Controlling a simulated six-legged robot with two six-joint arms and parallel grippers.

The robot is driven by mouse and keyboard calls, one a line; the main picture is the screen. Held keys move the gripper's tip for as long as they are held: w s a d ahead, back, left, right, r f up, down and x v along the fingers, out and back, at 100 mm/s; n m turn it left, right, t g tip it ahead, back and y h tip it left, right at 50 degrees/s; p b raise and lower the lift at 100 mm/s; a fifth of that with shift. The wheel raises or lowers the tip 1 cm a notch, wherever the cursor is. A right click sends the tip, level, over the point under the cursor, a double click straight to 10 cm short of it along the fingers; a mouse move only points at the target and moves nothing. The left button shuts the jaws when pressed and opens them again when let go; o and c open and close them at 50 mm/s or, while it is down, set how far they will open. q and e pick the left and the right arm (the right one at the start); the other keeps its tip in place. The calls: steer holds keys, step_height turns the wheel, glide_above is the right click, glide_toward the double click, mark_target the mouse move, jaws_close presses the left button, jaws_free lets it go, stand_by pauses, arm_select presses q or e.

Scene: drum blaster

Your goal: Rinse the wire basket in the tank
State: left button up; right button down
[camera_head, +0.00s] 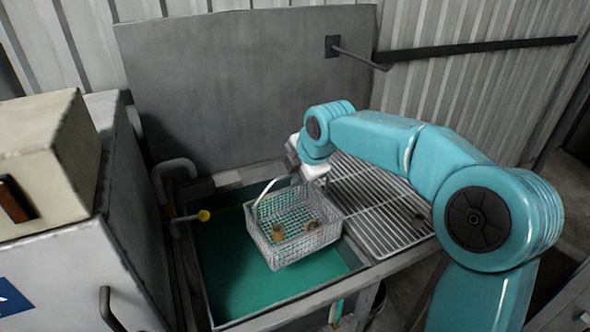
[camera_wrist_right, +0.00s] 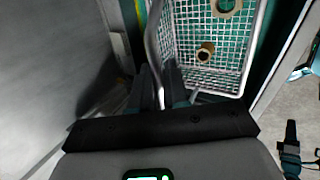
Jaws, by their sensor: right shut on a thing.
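The wire basket (camera_head: 290,252) is a pale mesh box with a bent wire handle (camera_head: 262,192). Two small brass-coloured parts (camera_head: 277,232) lie in it. It hangs over the green liquid (camera_head: 228,275) in the tank (camera_head: 189,278); I cannot tell whether its bottom touches the liquid. My right gripper (camera_head: 292,172) is shut on the basket's handle at the tank's back right. In the right wrist view the gripper (camera_wrist_right: 163,88) holds the handle, with the basket (camera_wrist_right: 190,40) beyond the fingers. My left gripper is not in view.
A wire drain rack (camera_head: 375,205) lies right of the tank. A yellow-tipped spout (camera_head: 204,215) reaches over the tank's left side. A grey cabinet (camera_head: 75,250) with a beige box (camera_head: 70,140) stands at left. A grey upright panel (camera_head: 230,80) closes the back.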

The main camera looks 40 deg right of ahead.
step_height(320, 180, down, 24)
steer(key=b, duration=1.8)
steer(key=shift+b, duration=0.4)
steer(key=shift+f, duration=0.2)
steer(key=shift+f+b, duration=0.65)
steer(key=shift+f, duration=0.15)
steer(key=shift+r, duration=0.2)
steer(key=shift+r+p, duration=0.8)
steer(key=shift+p, duration=0.05)
steer(key=shift+f, duration=0.2)
steer(key=shift+f+b, duration=0.75)
steer(key=shift+f, duration=0.05)
steer(key=shift+r, duration=0.25)
